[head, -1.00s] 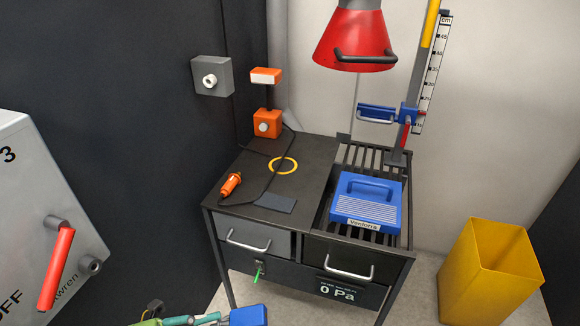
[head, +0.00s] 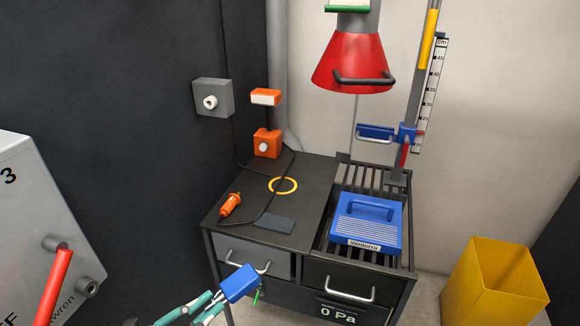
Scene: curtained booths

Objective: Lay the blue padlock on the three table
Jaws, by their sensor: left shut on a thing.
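The blue padlock (head: 239,283) is a blue block in the lower middle of the head view. My left gripper (head: 214,301), with teal fingers, comes in from the lower left and is shut on it. The padlock is tilted, and its shackle does not show clearly. It appears in front of the grey drawer, below the level of the tabletop. The dark table (head: 247,203) has a solid top on the left and a slatted grille on the right. No figure three shows on this table. My right gripper is not in view.
A yellow ring (head: 283,185), an orange tool (head: 231,204) with a cord and a dark flat pad (head: 274,223) are on the top. A blue Ventorra case (head: 365,222) lies on the grille. A red hood (head: 352,62) hangs above. A grey cabinet (head: 35,225) marked 3 is left.

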